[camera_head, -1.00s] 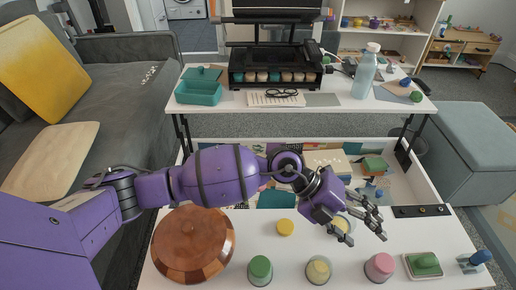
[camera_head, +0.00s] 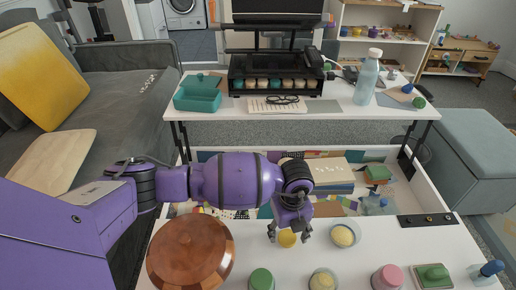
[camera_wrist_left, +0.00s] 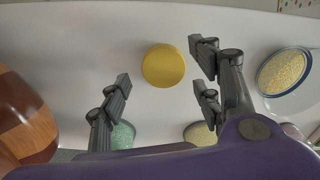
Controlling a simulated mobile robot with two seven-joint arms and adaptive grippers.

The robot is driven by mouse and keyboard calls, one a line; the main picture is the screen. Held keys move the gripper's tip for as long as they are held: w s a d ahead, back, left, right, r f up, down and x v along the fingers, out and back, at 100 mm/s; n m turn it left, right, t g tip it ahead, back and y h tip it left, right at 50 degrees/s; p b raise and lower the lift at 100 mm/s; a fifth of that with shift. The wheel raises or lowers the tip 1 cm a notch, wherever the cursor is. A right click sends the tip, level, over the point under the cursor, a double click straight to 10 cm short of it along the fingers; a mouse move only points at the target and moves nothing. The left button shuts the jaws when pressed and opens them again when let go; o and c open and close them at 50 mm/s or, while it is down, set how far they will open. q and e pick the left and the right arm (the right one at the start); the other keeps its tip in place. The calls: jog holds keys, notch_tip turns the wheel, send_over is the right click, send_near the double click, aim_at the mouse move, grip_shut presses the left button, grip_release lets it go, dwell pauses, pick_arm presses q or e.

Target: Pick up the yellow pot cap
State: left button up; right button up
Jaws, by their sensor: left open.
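The yellow pot cap (camera_head: 287,238) is a small round yellow disc on the white table. It also shows in the left wrist view (camera_wrist_left: 164,66), near the top middle. My left gripper (camera_head: 290,236) is open above the cap in the head view. In the left wrist view its dark fingers (camera_wrist_left: 160,88) spread on both sides, with the cap between and slightly beyond them, not gripped. Contact with the cap is not visible. My right gripper is not in view.
A bowl of pale grains (camera_head: 344,235) is close on the right. An open drawer with books lies behind.

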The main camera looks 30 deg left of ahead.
pick_arm(q)
notch_tip(320, 180, down, 2)
jog(key=shift+w, duration=0.1)
jog(key=shift+r, duration=0.1)
jog(key=c, duration=0.8)
